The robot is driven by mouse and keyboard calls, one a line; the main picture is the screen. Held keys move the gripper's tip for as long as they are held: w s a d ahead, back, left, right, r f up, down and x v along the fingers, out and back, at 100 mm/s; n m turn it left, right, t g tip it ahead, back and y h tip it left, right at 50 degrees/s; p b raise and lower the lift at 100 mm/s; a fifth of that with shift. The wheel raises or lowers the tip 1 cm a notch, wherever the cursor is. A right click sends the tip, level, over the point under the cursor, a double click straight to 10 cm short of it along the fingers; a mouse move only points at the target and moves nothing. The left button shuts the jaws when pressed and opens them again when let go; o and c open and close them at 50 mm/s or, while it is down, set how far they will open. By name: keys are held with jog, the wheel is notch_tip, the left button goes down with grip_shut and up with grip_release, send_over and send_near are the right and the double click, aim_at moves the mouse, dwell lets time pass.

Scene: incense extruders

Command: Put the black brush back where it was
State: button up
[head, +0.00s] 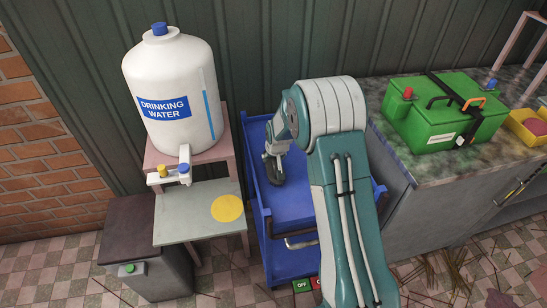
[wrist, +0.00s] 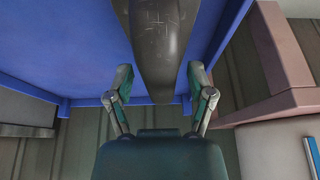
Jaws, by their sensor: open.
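A dark, smooth, elongated thing, which looks like the black brush (wrist: 158,35), lies between and beyond the fingers of my gripper (wrist: 160,85) in the wrist view. The fingers are spread, with visible gaps on both sides of it. Its upper end runs out of the picture. In the head view my gripper (head: 270,160) points down over the blue cart (head: 263,206), and a dark curved shape (head: 277,177) shows just below it. I cannot tell whether the brush rests on the cart's top, because my arm hides part of it.
A white water jug (head: 165,75) stands on a pink stand (head: 226,135) left of the cart. A grey bench (head: 425,215) is on the right, with a green box (head: 420,128) and a yellow tray (head: 520,138). A dark bin (head: 160,235) stands at lower left.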

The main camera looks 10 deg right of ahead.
jog(key=s+r, duration=0.9)
jog(key=r, duration=0.4)
jog(key=s+r, duration=1)
jog(key=r, duration=0.3)
jog(key=s+r+t, duration=0.1)
jog(key=s+r, duration=0.2)
jog(key=s, duration=1.5)
